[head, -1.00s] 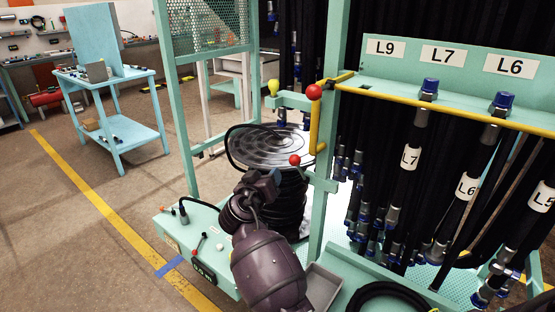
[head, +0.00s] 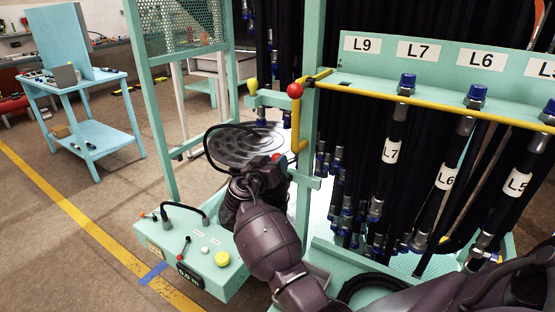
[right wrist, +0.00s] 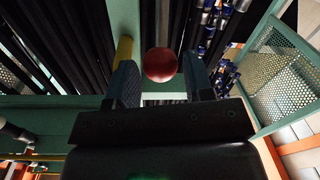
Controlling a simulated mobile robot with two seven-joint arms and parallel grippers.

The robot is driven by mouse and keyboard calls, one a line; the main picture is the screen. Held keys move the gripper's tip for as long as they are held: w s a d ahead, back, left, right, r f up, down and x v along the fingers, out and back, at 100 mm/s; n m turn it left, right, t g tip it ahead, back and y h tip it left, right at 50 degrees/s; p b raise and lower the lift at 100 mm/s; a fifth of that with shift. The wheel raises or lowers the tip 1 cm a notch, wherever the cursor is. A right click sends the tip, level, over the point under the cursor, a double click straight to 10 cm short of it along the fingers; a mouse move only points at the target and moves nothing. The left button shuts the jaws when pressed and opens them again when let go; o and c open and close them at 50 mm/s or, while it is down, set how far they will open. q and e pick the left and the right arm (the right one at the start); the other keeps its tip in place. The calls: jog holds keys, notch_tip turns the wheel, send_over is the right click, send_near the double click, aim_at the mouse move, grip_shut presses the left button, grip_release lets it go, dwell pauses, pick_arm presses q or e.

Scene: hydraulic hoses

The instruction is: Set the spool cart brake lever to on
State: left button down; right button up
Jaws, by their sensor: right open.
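A red ball knob (head: 276,157), apparently the brake lever's, sits beside the black hose spool (head: 235,143), low by the green post. Its stem is hidden behind my right gripper. My right gripper (head: 268,172) is at this knob. In the right wrist view the red knob (right wrist: 160,65) shows between the tips of my two open fingers (right wrist: 160,82), with a gap on both sides. I cannot tell how deep it sits between them. My left gripper is not in view.
Another red knob (head: 295,90) tops a yellow handle on the rack post, just above. A yellow knob (head: 252,86) stands left of it. A green control box (head: 195,262) with a small lever and buttons lies left of my arm. Labelled hoses (head: 392,150) hang at right.

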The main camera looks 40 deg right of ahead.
jog(key=shift+x, duration=1.1)
jog(key=shift+c, duration=0.4)
grip_shut()
jog(key=shift+f, duration=0.15)
